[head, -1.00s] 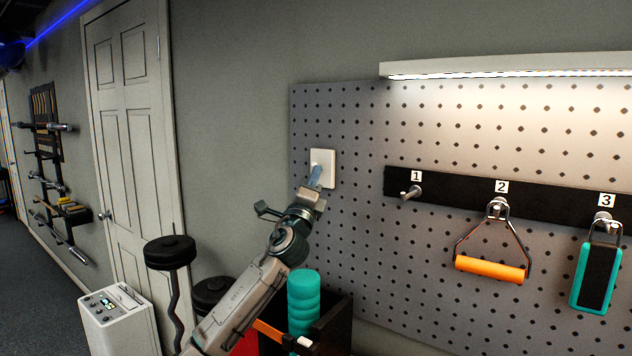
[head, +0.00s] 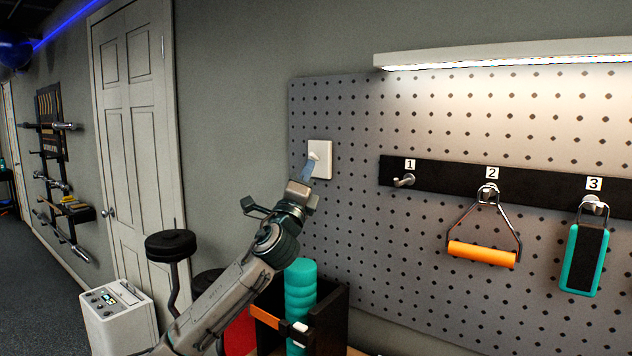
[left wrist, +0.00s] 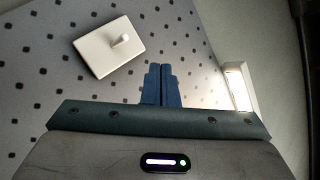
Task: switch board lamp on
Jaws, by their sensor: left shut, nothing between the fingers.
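The board lamp (head: 520,56) is a long pale bar above the pegboard, and its underside is lit. It also shows bright in the left wrist view (left wrist: 236,88). A white wall switch (head: 324,160) with a small toggle is on the pegboard's left part; the switch plate also shows in the left wrist view (left wrist: 108,50). My left gripper (head: 308,162) is shut and empty, its blue fingertips in front of the switch plate. In the left wrist view the closed fingertips (left wrist: 162,70) are apart from the plate. My right gripper is out of view.
A black rail with numbered hooks crosses the pegboard (head: 340,100). An orange-handled grip (head: 482,253) and a teal-edged block (head: 584,258) hang there. A white box (head: 118,318) stands by the door.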

